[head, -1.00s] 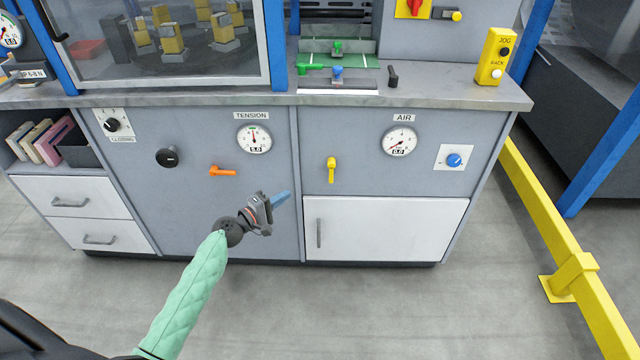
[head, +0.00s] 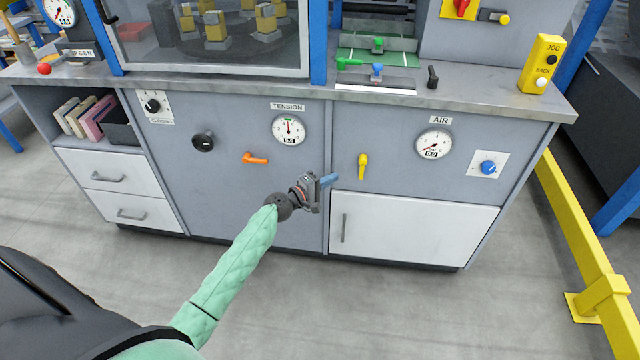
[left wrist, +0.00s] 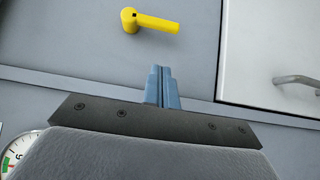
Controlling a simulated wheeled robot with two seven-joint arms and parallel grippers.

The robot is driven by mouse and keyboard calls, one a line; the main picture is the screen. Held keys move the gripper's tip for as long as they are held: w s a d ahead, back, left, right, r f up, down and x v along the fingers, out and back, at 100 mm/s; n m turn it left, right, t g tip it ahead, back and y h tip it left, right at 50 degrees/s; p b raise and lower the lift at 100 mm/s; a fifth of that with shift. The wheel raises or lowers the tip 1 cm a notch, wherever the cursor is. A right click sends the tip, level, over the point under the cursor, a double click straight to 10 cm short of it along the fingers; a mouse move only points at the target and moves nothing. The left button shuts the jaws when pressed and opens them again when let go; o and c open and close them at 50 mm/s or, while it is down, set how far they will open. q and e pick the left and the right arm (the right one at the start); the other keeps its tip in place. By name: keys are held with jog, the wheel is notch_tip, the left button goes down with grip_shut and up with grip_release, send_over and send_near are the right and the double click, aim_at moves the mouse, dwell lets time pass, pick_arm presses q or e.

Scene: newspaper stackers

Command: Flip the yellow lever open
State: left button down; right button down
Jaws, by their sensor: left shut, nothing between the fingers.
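The yellow lever (head: 363,165) is on the grey cabinet front, left of and a little below the AIR gauge (head: 434,144). In the head view its handle hangs straight down from its pivot. In the left wrist view the yellow lever (left wrist: 150,22) lies across the top, pivot at left and handle to the right. My left gripper (head: 331,180) is shut and empty, below and left of the lever and apart from it. Its blue fingertips (left wrist: 162,87) point toward the lever in the left wrist view. My right gripper is not in view.
An orange lever (head: 256,159) sits under the TENSION gauge (head: 289,130). A white door (head: 412,227) with a vertical handle is below the yellow lever. A blue knob (head: 488,167) is at the right. A yellow rail (head: 575,235) stands right of the cabinet.

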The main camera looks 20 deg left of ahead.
aim_at(362, 167)
pick_arm(q)
jog(key=w+d, duration=0.1)
jog(key=d, duration=0.1)
jog(key=w+d+p, duration=0.1)
jog(key=w+d, duration=0.1)
jog(key=shift+r, duration=0.1)
jog(key=shift+w+d, duration=0.2)
jog(key=shift+d, duration=0.4)
jog(key=shift+f, duration=0.2)
jog(key=shift+b, duration=0.4)
jog(key=shift+d+n+b, duration=0.15)
jog(key=shift+n+b, duration=0.15)
jog(key=shift+b, duration=0.4)
jog(key=shift+b, duration=0.3)
